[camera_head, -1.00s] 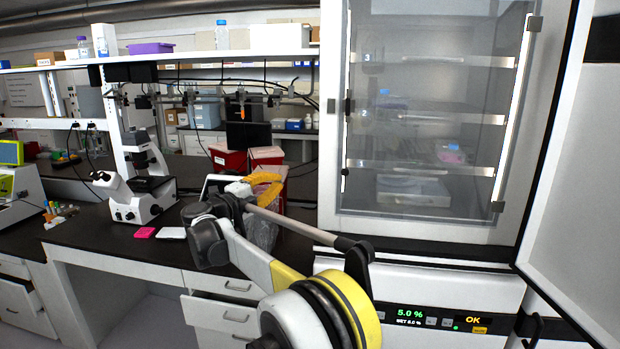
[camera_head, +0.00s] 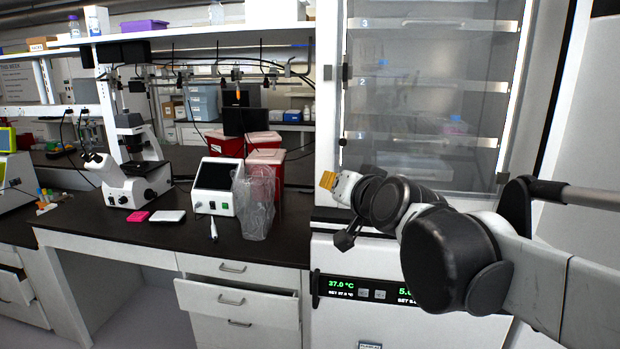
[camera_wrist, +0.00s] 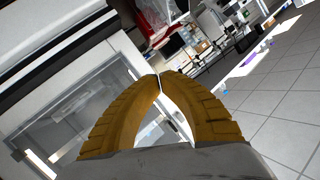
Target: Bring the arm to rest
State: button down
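My gripper (camera_head: 328,181) is at the right of the head view, in front of the incubator's glass door, with my arm reaching in from the right edge. Its yellow fingertips show small there, pointing left. In the wrist view the two yellow fingers (camera_wrist: 161,76) curve together and meet at the tips, with a narrow empty gap lower down. Nothing is held between them.
The incubator (camera_head: 430,120) has a glass inner door and a lit panel; its outer door (camera_head: 580,140) stands open at right. The black bench (camera_head: 130,225) holds a microscope (camera_head: 135,185), a white device (camera_head: 216,185) and a clear bag (camera_head: 254,205). A drawer (camera_head: 235,300) sticks out.

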jog(key=s+d+f+g+h+b, duration=0.1)
jog(key=s+d+f, duration=0.3)
jog(key=s+f, duration=0.4)
jog(key=s+d+f+n+g+h+b, duration=0.1)
jog(key=s+d+f+g, duration=0.3)
jog(key=s+f, duration=0.5)
jog(key=s+d+f+n+g+h+b, duration=0.1)
jog(key=s+d+f+g+h, duration=0.1)
jog(key=s+d+f, duration=0.4)
jog(key=s+f, duration=0.3)
jog(key=f, duration=0.2)
jog(key=shift+d+g+h, duration=0.2)
jog(key=shift+g+h, duration=0.1)
jog(key=shift+h, duration=0.1)
jog(key=shift+f, duration=0.1)
